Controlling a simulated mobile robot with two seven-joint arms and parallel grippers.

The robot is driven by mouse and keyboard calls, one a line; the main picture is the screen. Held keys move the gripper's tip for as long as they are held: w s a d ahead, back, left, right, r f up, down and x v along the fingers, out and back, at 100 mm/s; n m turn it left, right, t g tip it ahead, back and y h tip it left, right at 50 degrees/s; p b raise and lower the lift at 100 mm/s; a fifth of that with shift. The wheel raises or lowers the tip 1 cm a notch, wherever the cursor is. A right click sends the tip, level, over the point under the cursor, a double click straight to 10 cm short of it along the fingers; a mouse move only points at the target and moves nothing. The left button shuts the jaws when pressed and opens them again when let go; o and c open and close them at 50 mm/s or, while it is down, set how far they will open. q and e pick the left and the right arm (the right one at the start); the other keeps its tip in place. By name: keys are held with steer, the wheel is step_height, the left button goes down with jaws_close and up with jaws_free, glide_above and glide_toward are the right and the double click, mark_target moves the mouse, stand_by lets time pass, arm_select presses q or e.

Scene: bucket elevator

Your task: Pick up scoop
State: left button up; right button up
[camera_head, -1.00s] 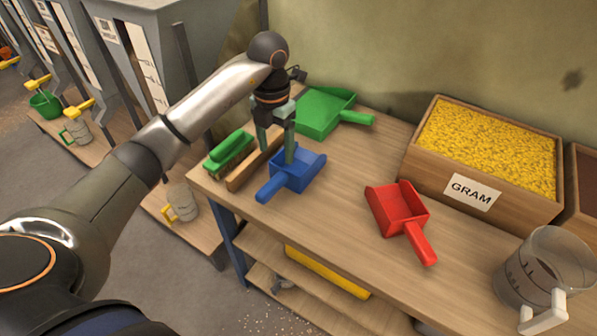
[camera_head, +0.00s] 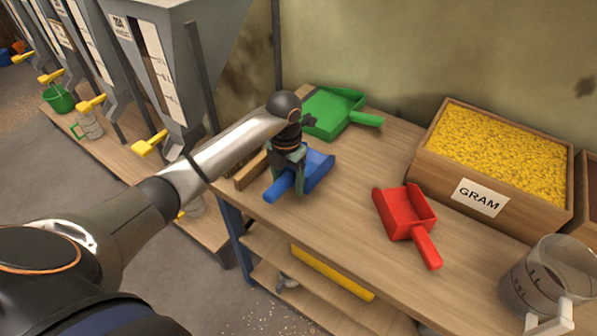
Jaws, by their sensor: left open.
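Three scoops lie on the wooden table: a blue scoop (camera_head: 320,168), a green scoop (camera_head: 334,112) behind it and a red scoop (camera_head: 404,213) to the right. My left gripper (camera_head: 287,183) is open and low over the blue scoop, pointing down. Its fingers are at the place where the handle meets the pan and appear to be on either side of the handle. The gripper hides part of the blue scoop, so contact cannot be told. The blue handle sticks out toward the front left. My right gripper is not in view.
A wooden box of yellow grain labelled GRAM (camera_head: 493,150) stands at the back right. A clear measuring jug (camera_head: 545,275) is at the front right. A wooden piece (camera_head: 250,170) lies left of the gripper. Hoppers (camera_head: 160,70) stand at the left. The table between blue and red scoops is clear.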

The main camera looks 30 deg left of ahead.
arm_select(q)
steer(key=shift+c, duration=0.2)
jaws_close()
stand_by(0.3)
